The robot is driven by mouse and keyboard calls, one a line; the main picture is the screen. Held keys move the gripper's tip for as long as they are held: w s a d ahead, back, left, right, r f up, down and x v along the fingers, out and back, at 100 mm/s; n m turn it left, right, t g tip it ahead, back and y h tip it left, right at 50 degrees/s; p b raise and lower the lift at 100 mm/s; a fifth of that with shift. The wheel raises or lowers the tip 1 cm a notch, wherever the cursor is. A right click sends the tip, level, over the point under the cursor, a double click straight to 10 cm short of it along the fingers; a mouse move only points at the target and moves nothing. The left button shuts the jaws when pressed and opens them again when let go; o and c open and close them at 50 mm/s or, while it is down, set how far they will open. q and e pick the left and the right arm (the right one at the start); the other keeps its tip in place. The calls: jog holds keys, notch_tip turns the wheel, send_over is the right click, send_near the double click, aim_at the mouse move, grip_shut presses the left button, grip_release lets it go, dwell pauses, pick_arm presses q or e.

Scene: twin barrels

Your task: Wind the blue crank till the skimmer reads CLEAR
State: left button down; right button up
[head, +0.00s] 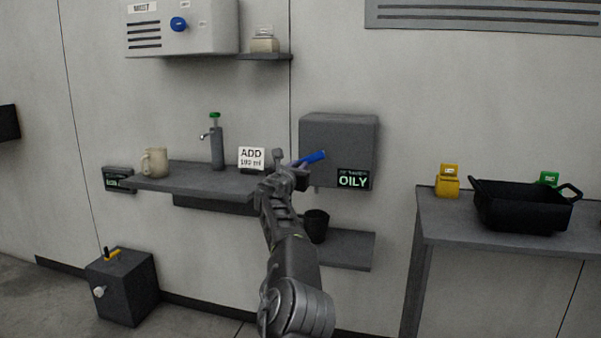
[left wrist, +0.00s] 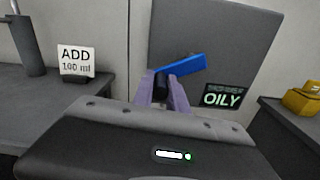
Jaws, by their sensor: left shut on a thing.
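The skimmer (head: 338,135) is a grey box on the wall, and its small display (head: 353,180) reads OILY in green. The display also reads OILY in the left wrist view (left wrist: 222,96). The blue crank (head: 315,157) sticks out in front of the box, its arm slanting up to the right. In the left wrist view the blue crank arm (left wrist: 187,69) runs from a dark grip (left wrist: 160,84) between my fingers. My left gripper (head: 291,168) is shut on the crank's grip, which the fingers partly hide (left wrist: 171,88). My right gripper is not in view.
A black cup (head: 316,226) stands below the skimmer. A table (head: 440,222) at right holds a black pan (head: 522,210).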

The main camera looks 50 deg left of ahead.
pick_arm(q)
jog(key=shift+r+m, duration=0.25)
jog(key=shift+m, duration=0.05)
jog(key=c, duration=1.3)
grip_release()
jog(key=shift+f, duration=0.1)
jog(key=shift+b+v, duration=0.8)
jog(key=shift+v, duration=0.05)
jog(key=b+v, duration=0.2)
jog(key=v, duration=0.4)
